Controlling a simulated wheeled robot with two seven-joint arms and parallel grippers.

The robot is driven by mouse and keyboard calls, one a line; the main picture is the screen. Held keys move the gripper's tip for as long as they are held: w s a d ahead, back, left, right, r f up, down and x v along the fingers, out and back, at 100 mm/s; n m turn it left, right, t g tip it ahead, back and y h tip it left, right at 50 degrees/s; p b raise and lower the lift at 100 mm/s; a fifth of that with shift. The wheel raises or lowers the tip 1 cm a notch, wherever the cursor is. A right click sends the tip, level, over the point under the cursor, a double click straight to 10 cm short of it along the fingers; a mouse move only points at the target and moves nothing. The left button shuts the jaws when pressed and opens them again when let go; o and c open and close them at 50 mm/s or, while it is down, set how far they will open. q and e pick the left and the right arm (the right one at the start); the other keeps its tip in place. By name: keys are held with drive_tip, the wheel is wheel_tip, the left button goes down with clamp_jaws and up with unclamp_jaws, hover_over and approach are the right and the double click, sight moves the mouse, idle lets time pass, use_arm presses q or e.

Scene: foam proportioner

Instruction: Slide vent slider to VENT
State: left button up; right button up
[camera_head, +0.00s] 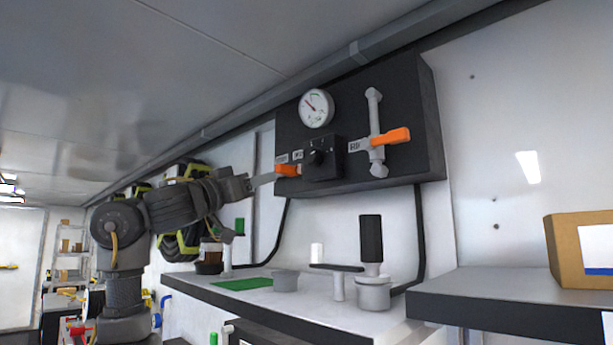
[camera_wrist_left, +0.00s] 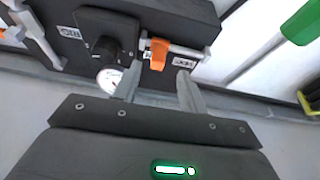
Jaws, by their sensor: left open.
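The vent slider is an orange tab (camera_head: 287,170) low on the black wall panel (camera_head: 350,125), left of the black knob box. In the left wrist view the orange tab (camera_wrist_left: 159,53) sits on a short metal rail (camera_wrist_left: 187,50), near the rail's knob-box end. The VENT label (camera_wrist_left: 184,62) is to its right there, toward the other end. My left gripper (camera_head: 266,179) is close to the tab, coming from the left. In the wrist view its fingers (camera_wrist_left: 158,84) are apart, with the tab ahead of the gap, and nothing is held between them. My right gripper is out of view.
The knob box (camera_head: 322,158) adjoins the slider. A gauge (camera_head: 316,108) and a pipe valve with an orange handle (camera_head: 391,136) are on the same panel. Below is a counter (camera_head: 310,305) with a lever fitting and a black cylinder (camera_head: 371,238). A cardboard box (camera_head: 580,250) stands at right.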

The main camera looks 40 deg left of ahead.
sight(289, 166)
use_arm(q)
drive_tip(key=p+x, duration=0.4)
drive_tip(key=x, duration=0.1)
drive_tip(key=r+p+x, duration=0.1)
drive_tip(key=p+x, duration=0.1)
drive_tip(key=x, duration=0.1)
drive_tip(key=shift+s+r, duration=0.15)
drive_tip(key=shift+w+d+r+p, duration=0.2)
drive_tip(key=shift+w+p, duration=0.2)
drive_tip(key=shift+w, duration=0.2)
drive_tip(key=shift+w+a, duration=0.1)
drive_tip(key=shift+w, duration=0.1)
drive_tip(key=shift+f, duration=0.1)
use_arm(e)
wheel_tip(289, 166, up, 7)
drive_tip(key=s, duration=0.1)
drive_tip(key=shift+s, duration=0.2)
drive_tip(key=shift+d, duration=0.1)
use_arm(q)
clamp_jaws()
